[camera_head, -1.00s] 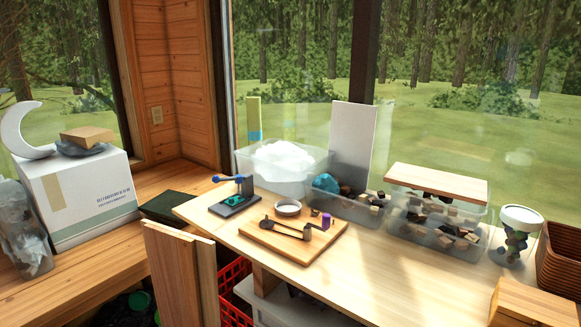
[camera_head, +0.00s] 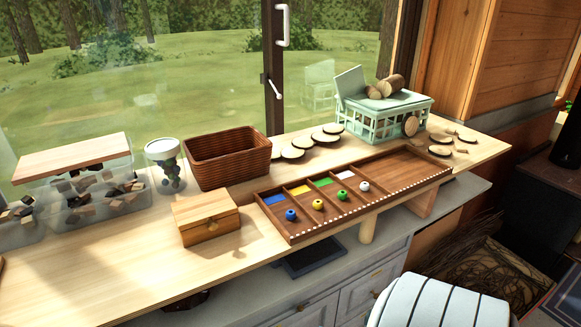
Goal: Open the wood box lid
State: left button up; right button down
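The wood box (camera_head: 207,219) sits near the front edge of the wooden counter, left of the middle of the head view. It is light brown, with a flat lid (camera_head: 204,202) that is closed and a small round knob or clasp on its front face. Neither of my grippers shows in the head view, and nothing touches the box.
A brown wicker basket (camera_head: 228,160) stands behind the box and a lidded jar (camera_head: 166,166) behind it to the left. A compartment tray (camera_head: 405,172) with coloured balls lies close on the right. Counter (camera_head: 120,257) left of the box is clear.

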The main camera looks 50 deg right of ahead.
aim_at(190, 212)
jog(key=z, duration=1.1)
